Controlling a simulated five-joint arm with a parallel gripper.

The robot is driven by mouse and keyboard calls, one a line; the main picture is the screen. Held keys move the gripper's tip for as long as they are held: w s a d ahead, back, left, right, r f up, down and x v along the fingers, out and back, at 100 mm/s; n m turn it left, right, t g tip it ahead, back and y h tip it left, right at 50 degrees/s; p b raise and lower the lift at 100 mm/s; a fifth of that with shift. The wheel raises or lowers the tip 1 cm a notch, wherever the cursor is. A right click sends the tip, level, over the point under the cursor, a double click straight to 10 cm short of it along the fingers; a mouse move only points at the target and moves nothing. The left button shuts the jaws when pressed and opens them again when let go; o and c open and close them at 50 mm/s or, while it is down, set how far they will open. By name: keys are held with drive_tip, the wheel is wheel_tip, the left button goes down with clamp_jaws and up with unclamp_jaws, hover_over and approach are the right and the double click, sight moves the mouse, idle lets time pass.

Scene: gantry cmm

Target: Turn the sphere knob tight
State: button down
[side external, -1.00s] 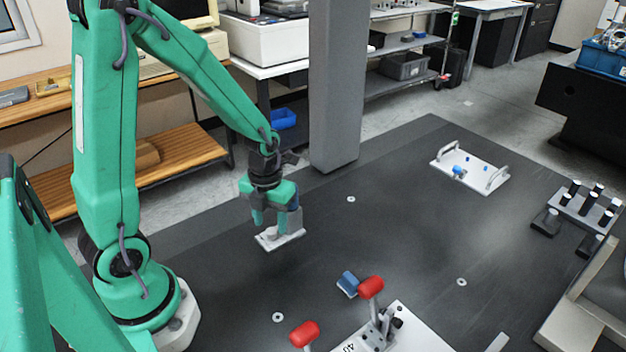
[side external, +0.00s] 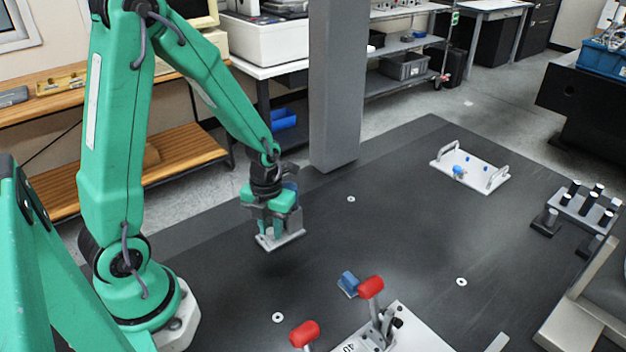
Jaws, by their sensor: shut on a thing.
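My gripper (side external: 270,229) points down at a small fixture with a white base plate (side external: 294,239), on the dark table just right of my arm's base. Its fingers are shut low over this plate, around the knob's place. The sphere knob itself is hidden by the fingers, so its turn and seating cannot be seen. A bit of blue (side external: 291,187) shows behind the gripper's right side; I cannot tell what it belongs to.
A grey column (side external: 335,90) stands behind the gripper. A blue block (side external: 348,284) and red-handled clamps (side external: 370,288) are in front. A white plate with handles and a blue ball (side external: 459,171) lies at the back right. The middle of the table (side external: 410,230) is clear.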

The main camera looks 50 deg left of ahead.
sight(271, 231)
drive_tip(key=shift+m, duration=0.7)
drive_tip(key=c, duration=1.2)
unclamp_jaws()
drive_tip(key=shift+r, duration=3.95)
